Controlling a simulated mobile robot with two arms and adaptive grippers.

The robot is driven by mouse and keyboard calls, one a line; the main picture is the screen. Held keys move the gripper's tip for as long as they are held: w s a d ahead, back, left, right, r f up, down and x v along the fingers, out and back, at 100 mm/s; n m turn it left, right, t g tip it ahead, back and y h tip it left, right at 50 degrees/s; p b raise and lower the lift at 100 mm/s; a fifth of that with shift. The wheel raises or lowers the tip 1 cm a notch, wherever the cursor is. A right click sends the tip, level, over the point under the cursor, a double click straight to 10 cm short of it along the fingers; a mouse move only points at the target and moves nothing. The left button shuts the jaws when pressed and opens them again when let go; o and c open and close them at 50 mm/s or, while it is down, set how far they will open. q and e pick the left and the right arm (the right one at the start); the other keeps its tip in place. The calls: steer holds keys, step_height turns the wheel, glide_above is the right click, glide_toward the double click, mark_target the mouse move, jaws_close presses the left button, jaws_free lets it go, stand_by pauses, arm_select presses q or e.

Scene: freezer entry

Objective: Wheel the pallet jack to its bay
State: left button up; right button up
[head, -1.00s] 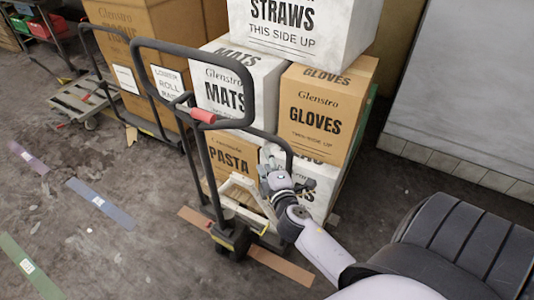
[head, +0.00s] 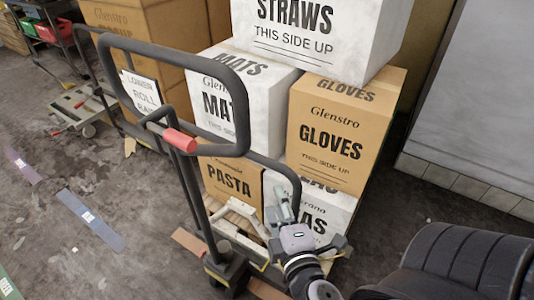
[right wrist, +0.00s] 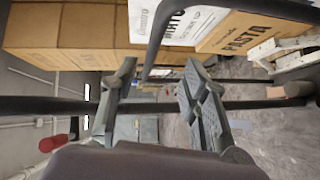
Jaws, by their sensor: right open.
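The pallet jack has a tall dark loop handle (head: 245,95) with a red grip (head: 180,140) at the base of the loop. Its shaft runs down to a dark base (head: 228,270) on the floor, in front of the stacked boxes. My right gripper (head: 285,205) is open, to the right of the shaft and in front of the lower boxes. In the right wrist view its two fingers (right wrist: 155,100) are apart, with a dark bar running across behind them. The red grip shows there at lower left (right wrist: 50,143). My left gripper is not in view.
Stacked boxes of straws (head: 300,30), mats (head: 215,95), gloves (head: 345,130) and pasta (head: 230,185) stand behind the jack. A brown carton load (head: 150,25) is at back left. Blue (head: 90,220) and purple (head: 20,165) floor strips lie on open floor at left.

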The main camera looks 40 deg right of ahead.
steer(key=p, duration=0.2)
glide_toward(263, 164)
steer(key=w, duration=0.2)
steer(key=x, duration=0.3)
steer(key=p+x, duration=0.1)
steer(key=x, duration=0.5)
steer(key=shift+s+d+f+p, duration=0.15)
steer(key=shift+d+p, duration=0.15)
steer(key=shift+d, duration=0.1)
steer(key=shift+w+d, duration=0.15)
steer(key=shift+w, duration=0.25)
steer(key=shift+f, duration=0.1)
steer(key=c, duration=0.9)
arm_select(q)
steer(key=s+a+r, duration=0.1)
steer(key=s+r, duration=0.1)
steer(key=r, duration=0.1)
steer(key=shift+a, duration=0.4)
arm_select(e)
jaws_close()
